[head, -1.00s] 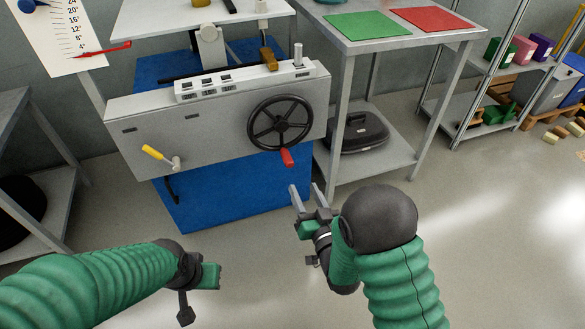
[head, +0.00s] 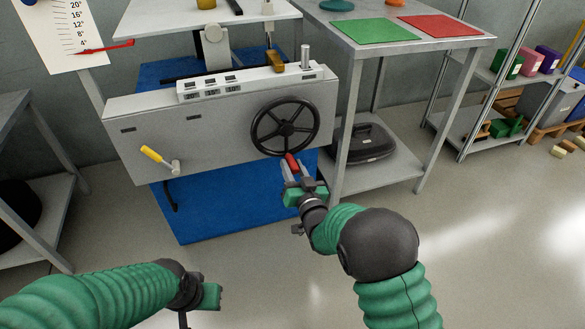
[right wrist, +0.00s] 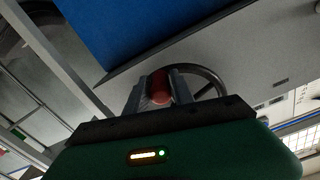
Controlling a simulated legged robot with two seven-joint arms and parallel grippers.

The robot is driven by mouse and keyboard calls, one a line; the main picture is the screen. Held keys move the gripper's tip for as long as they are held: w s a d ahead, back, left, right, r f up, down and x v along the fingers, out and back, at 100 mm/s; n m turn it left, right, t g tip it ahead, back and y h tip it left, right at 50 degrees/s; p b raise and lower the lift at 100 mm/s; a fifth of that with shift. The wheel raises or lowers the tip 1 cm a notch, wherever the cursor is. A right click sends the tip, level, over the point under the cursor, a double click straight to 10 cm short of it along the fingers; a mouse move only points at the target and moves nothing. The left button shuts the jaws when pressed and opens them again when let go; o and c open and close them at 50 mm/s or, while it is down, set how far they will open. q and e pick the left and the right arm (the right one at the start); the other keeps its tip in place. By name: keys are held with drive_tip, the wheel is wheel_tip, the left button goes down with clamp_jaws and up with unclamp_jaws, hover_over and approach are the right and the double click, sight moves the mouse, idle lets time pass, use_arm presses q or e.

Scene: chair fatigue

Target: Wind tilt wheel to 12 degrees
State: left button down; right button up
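The black tilt wheel (head: 285,127) is on the front of the grey machine panel (head: 215,135). Its red handle (head: 292,162) is at the bottom of the rim. My right gripper (head: 296,168) is at the handle with its fingers apart. In the right wrist view the red handle (right wrist: 160,87) shows between the two fingers (right wrist: 160,92); firm contact cannot be made out. The red pointer (head: 108,47) is near the 4° mark on the white scale (head: 70,35). My left gripper (head: 210,296) is low at the left, away from the machine, its fingers not clear.
A yellow-handled crank (head: 158,157) is on the panel left of the wheel. A grey bench (head: 400,46) with green and red mats stands to the right, a black case (head: 362,138) on its lower shelf. Open floor lies in front.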

clamp_jaws()
idle(1.1)
